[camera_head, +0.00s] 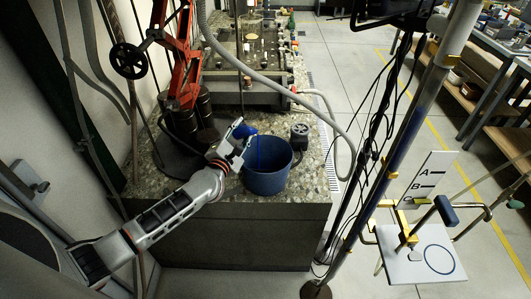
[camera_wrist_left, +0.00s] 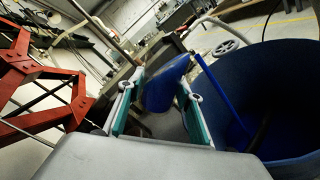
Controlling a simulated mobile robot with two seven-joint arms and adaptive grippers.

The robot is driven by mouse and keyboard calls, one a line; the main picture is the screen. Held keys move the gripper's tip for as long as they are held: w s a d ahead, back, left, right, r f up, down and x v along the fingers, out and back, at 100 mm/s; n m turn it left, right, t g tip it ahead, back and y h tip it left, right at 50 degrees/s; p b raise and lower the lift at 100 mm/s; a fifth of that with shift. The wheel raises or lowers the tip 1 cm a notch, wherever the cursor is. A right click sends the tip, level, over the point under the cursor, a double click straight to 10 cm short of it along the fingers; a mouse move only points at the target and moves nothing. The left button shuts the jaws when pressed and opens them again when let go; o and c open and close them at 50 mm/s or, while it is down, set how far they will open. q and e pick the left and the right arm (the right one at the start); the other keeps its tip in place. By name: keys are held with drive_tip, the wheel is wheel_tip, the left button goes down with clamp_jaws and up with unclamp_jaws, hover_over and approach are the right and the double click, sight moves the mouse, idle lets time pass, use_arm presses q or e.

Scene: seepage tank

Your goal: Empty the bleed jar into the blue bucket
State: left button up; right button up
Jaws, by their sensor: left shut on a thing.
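The blue bucket (camera_head: 268,181) stands on the stone-topped bench, and its dark blue wall (camera_wrist_left: 280,75) fills the right of the left wrist view. My left gripper (camera_head: 232,143) is shut on the bleed jar (camera_head: 243,130), which looks blue and is held tilted at the bucket's upper left rim. In the left wrist view the jar (camera_wrist_left: 166,86) sits between the two teal-padded fingers. A thin blue streak (camera_wrist_left: 222,95) runs from near the jar down into the bucket. My right gripper is not in view.
A red jointed frame (camera_head: 187,60) and dark cylinders (camera_head: 204,104) stand close left of the gripper. A grey hose (camera_head: 310,103) arches behind the bucket. A small dark device (camera_head: 299,133) is to its right.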

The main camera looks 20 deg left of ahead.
sight(245, 133)
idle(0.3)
use_arm(q)
drive_tip(key=shift+r+m, duration=0.4)
drive_tip(key=shift+m, duration=0.7)
idle(0.4)
drive_tip(key=shift+f+m+t, duration=0.3)
drive_tip(key=shift+f+m, duration=0.05)
drive_tip(key=shift+m, duration=0.45)
idle(0.6)
drive_tip(key=shift+s+d+r+m, duration=0.15)
drive_tip(key=shift+d+r+m, duration=0.3)
drive_tip(key=shift+d+m, duration=0.4)
idle(0.5)
drive_tip(key=shift+d+r+m+t, duration=0.2)
drive_tip(key=shift+r+m, duration=0.1)
drive_tip(key=shift+m, duration=0.45)
drive_tip(key=shift+d+r+m+t, duration=0.1)
drive_tip(key=shift+r+m+t, duration=0.15)
drive_tip(key=shift+m, duration=0.45)
idle(0.7)
drive_tip(key=shift+a, duration=0.1)
